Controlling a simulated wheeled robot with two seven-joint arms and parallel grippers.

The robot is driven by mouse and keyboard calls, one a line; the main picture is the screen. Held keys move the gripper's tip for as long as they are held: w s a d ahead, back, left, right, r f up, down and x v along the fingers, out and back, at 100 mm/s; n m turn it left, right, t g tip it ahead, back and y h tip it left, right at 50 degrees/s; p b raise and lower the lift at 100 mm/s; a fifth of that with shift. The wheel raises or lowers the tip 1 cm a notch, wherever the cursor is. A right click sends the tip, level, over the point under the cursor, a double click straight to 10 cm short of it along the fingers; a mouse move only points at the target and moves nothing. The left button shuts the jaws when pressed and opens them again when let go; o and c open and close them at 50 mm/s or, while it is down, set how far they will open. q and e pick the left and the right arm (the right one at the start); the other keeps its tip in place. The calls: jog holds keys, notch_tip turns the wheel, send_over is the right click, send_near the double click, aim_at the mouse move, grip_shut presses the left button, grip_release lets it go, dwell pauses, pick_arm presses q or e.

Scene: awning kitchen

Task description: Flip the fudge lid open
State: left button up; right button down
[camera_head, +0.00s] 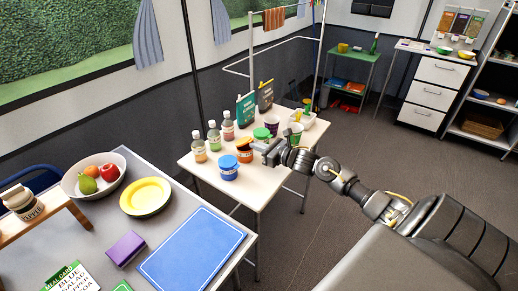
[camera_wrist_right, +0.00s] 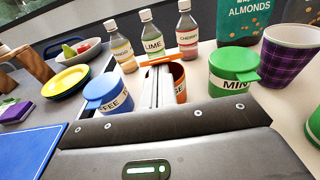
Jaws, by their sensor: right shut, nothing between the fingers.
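The fudge jar (camera_head: 244,156) is a small orange jar with a pale label, on the white table between the blue jar and the green jar. In the right wrist view the orange jar (camera_wrist_right: 179,82) is partly hidden behind my fingers; only the end of its label shows. Its orange lid (camera_wrist_right: 150,62) shows as a thin strip at the fingertips and looks raised off the rim; how far it is open I cannot tell. My right gripper (camera_head: 264,150) is shut and empty, right at the jar; its fingers (camera_wrist_right: 160,72) overlap the lid in the wrist view. My left gripper is out of view.
A blue-lidded jar (camera_wrist_right: 107,93) stands left of the fudge jar and a green mint jar (camera_wrist_right: 233,72) right of it. Several syrup bottles (camera_head: 213,135) stand behind. A purple cup (camera_head: 271,126) is farther back. The grey table (camera_head: 190,190) is at front left.

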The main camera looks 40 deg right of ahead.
aim_at(245, 140)
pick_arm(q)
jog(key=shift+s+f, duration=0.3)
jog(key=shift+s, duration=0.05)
pick_arm(e)
jog(key=shift+w+a+r, duration=0.15)
jog(key=shift+w+r, duration=0.25)
jog(key=shift+w, duration=0.15)
jog(key=shift+w+a+r, duration=0.15)
jog(key=shift+w+r, duration=0.2)
jog(key=shift+w, duration=0.15)
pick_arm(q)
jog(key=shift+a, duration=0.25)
